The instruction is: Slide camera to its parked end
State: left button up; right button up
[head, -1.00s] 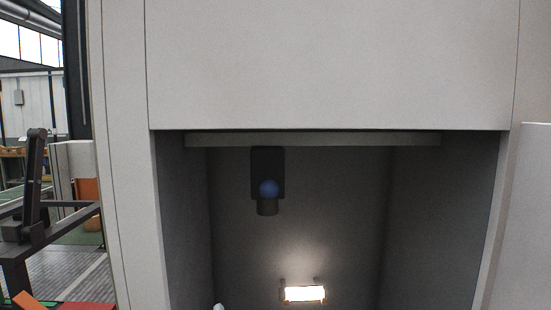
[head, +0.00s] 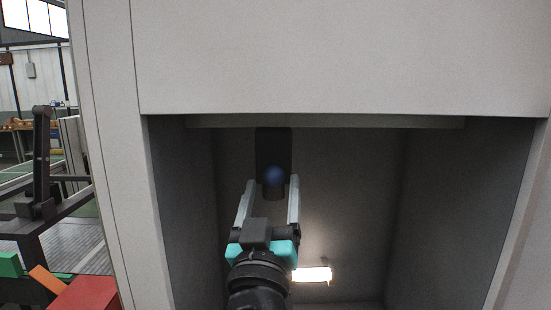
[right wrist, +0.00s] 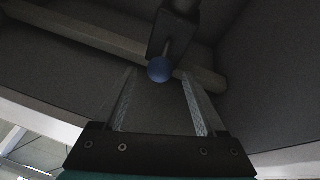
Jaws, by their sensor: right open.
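The camera (head: 273,146) is a dark box with a short lens barrel below. It hangs under a grey rail (head: 370,122) at the top of the open cabinet, left of the rail's middle. A blue ball knob (head: 274,176) sticks out from its front. My right gripper (head: 268,183) is open, its two fingers pointing up on either side of the knob in the head view. In the right wrist view the knob (right wrist: 160,69) sits just beyond and between the fingertips, with a visible gap to each finger. My left gripper is not in view.
The cabinet's side walls and upper front panel (head: 330,55) frame the opening. A lit lamp (head: 312,274) glows low on the back wall. The rail is clear on both sides of the camera. Red and green blocks (head: 88,294) lie outside at lower left.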

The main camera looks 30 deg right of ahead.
aim_at(274, 160)
jog(key=p+x, duration=0.2)
jog(key=x, duration=0.5)
grip_shut()
dwell(0.5)
dwell(0.8)
